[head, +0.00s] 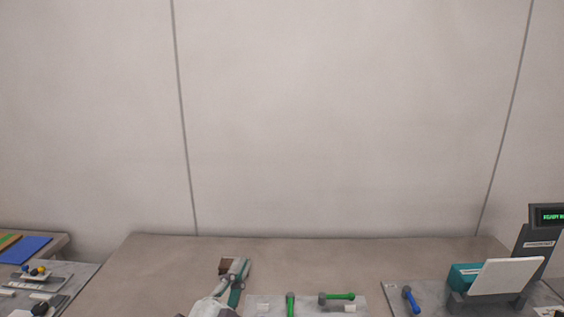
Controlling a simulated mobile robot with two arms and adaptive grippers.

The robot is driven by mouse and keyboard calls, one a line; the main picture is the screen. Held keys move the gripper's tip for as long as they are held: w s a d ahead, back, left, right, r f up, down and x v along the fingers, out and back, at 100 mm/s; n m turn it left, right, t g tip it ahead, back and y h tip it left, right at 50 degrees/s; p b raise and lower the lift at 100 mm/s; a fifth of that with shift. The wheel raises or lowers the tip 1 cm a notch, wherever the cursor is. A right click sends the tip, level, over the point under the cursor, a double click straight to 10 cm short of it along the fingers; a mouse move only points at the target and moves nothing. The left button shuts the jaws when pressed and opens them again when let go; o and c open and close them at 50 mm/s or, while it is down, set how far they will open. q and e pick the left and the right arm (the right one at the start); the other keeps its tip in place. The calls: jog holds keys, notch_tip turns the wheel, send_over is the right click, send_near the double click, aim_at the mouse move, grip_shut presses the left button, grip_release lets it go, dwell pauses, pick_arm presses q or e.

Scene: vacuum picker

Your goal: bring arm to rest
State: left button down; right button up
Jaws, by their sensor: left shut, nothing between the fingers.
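My left gripper (240,265), with grey and teal parts, shows at the bottom centre of the head view. It is shut and empty, above the brown table. The white part of my left arm (208,307) comes in below it and is cut off by the bottom edge. A small dark brown block-like shape (226,266) shows right beside the gripper; I cannot tell whether they touch. My right gripper is not in view.
A grey panel (263,301) with green-handled tools (290,304) lies right of my gripper. Farther right are a blue-handled tool (411,300), a white board (507,276) and a display (547,216). Small items (34,270) lie at left. The brown tabletop (150,275) is clear left of the gripper.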

pick_arm(q)
jog(key=s+a+f+n+g+y, duration=0.2)
jog(key=a+f+n+y, duration=0.1)
jog(key=f, duration=0.3)
jog(key=s+a+f+n+g+y, duration=0.1)
jog(key=a+f+n+g+y, duration=0.1)
jog(key=a+f+n, duration=0.3)
jog(key=s+a+f+n+g+y, duration=0.1)
jog(key=s+a+f+n+g, duration=0.1)
jog(key=s+f+g, duration=0.65)
jog(key=s+a+f+n+g, duration=0.35)
jog(key=s+f, duration=0.65)
jog(key=s, duration=0.5)
notch_tip(320, 180, down, 27)
jog(key=s+d+m+g+b, duration=0.1)
jog(key=g+b, duration=0.1)
jog(key=b, duration=0.1)
jog(key=s+a+f+g+b, duration=0.1)
jog(key=s+a+f+b, duration=0.1)
jog(key=s+f, duration=1.5)
notch_tip(320, 180, down, 4)
jog(key=shift+s+a+r+y, duration=0.2)
jog(key=shift+a+y, duration=0.1)
jog(key=shift+a, duration=0.25)
